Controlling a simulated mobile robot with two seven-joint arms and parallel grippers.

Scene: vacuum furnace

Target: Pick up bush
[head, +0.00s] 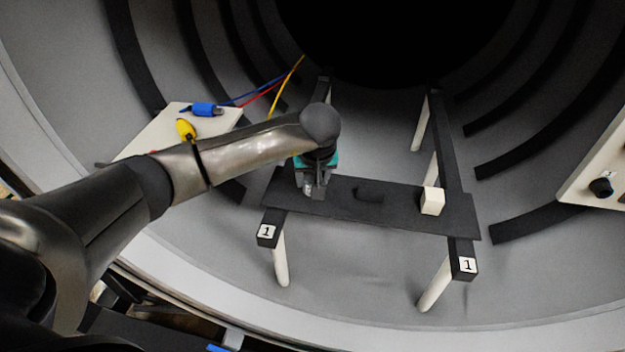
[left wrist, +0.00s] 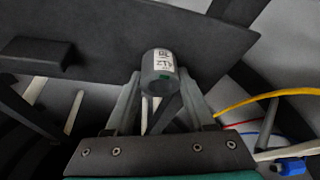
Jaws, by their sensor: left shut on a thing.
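The bush (left wrist: 159,74) is a short grey hollow cylinder with a white printed label. In the left wrist view it sits between the fingertips of my left gripper (left wrist: 158,92), which is shut on it. In the head view my left gripper (head: 313,190) points down over the left part of a black plate (head: 340,205). Only a small part of the bush shows there, at the fingertips. I cannot tell whether the bush still touches the plate. My right gripper is not in view.
The plate lies across two black rails on white posts, inside a round grey chamber. A black block (head: 369,193) and a white block (head: 432,201) stand on it. A white panel (head: 150,138) with blue and yellow connectors and wires is at left; another panel (head: 603,165) is at right.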

